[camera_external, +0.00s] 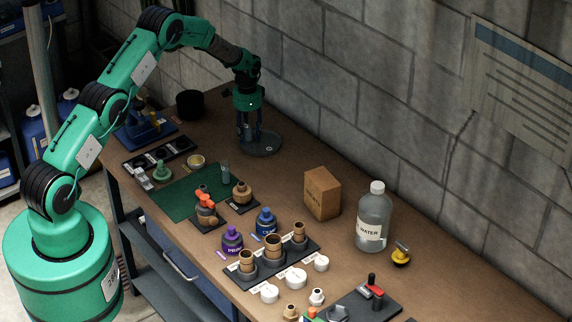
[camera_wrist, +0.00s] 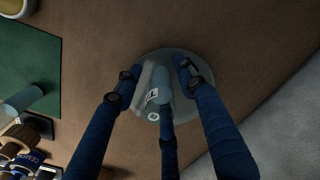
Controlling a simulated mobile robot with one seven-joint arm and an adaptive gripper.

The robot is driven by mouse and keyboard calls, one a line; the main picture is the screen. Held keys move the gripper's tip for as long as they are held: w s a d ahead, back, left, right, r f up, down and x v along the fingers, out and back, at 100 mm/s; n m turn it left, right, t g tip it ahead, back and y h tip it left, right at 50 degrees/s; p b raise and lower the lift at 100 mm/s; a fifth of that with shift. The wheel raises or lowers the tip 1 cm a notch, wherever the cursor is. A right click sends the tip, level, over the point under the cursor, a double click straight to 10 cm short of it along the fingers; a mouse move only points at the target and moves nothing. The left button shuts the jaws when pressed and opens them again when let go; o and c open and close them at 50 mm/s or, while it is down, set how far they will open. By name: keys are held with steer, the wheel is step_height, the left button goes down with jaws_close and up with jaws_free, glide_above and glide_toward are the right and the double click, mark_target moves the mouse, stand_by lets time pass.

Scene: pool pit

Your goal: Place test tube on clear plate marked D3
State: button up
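My gripper (camera_external: 251,143) points down over the clear round plate (camera_external: 270,149) at the far end of the bench, against the wall. In the wrist view its blue fingers with dark tips (camera_wrist: 158,82) stand spread over the plate (camera_wrist: 203,60). A pale bluish tube with a small white label (camera_wrist: 163,80) is between the fingers, over the plate; gaps show between it and the side fingertips. I cannot tell whether it touches the plate, and no D3 mark is readable.
The green mat (camera_external: 186,198), small bottles and a dark holder with brown cups lie toward the front. A cardboard box (camera_external: 322,193) and a water bottle (camera_external: 373,215) stand near the wall. A black cup (camera_external: 190,104) is behind my gripper. Bare bench lies between plate and box.

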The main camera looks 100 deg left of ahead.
steer(key=shift+r, duration=0.15)
step_height(320, 180, up, 12)
stand_by(0.8)
stand_by(0.5)
stand_by(0.4)
